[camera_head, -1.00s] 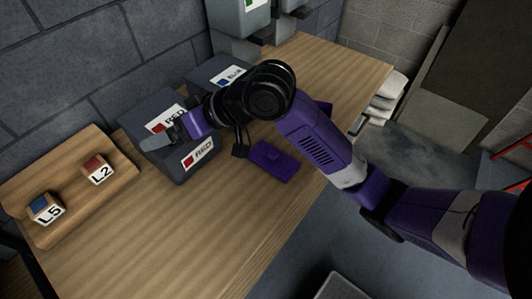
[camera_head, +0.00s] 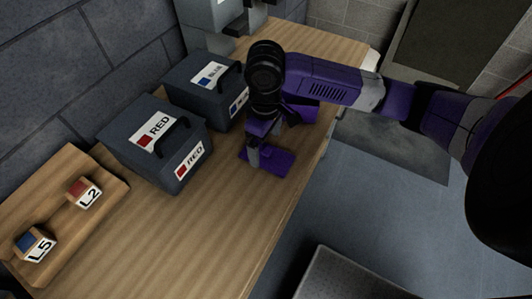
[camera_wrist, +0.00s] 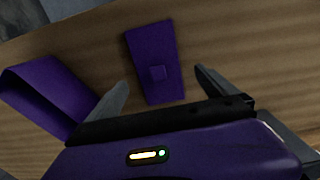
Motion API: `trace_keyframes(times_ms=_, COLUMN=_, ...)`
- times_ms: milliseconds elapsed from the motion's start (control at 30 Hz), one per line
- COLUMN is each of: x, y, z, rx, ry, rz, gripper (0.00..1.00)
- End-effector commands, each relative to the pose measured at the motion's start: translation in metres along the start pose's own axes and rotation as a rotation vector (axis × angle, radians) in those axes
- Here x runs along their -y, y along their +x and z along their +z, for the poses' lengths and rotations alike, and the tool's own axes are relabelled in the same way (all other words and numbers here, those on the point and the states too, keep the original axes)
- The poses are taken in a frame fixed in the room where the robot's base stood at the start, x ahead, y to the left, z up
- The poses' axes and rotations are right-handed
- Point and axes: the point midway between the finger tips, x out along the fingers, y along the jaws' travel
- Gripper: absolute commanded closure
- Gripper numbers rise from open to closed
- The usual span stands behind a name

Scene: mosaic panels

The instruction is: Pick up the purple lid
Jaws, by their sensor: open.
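The purple lid (camera_head: 275,163) lies flat on the wooden table, right of the dark boxes. My gripper (camera_head: 254,156) is above the lid's left end in the head view, pointing down. In the wrist view its two fingers (camera_wrist: 160,82) are apart, one on each side of the lid, with nothing between them that they grip. The height of the fingertips above the lid is hard to tell.
A dark box marked RED (camera_head: 143,163) and another with a blue label (camera_head: 186,88) stand left of the lid. Another purple piece (camera_wrist: 48,98) shows at the wrist view's left. A wooden tray (camera_head: 38,190) holds blocks L2 (camera_head: 84,193) and L5 (camera_head: 35,244). The front table is clear.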

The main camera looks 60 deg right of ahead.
Motion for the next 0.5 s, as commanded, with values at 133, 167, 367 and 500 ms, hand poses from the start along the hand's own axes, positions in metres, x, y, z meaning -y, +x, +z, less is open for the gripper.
trace_keyframes(times_ms=133, x=-0.004, y=0.021, z=0.004, rx=0.002, ry=0.003, rz=-0.001, gripper=0.04)
trace_keyframes(times_ms=167, x=-0.003, y=0.025, z=0.004, rx=0.002, ry=0.002, rz=-0.002, gripper=0.04)
trace_keyframes(times_ms=367, x=-0.003, y=0.040, z=0.003, rx=0.000, ry=0.000, rz=-0.001, gripper=0.04)
trace_keyframes(times_ms=500, x=-0.003, y=0.040, z=0.003, rx=-0.001, ry=0.000, rz=-0.001, gripper=0.04)
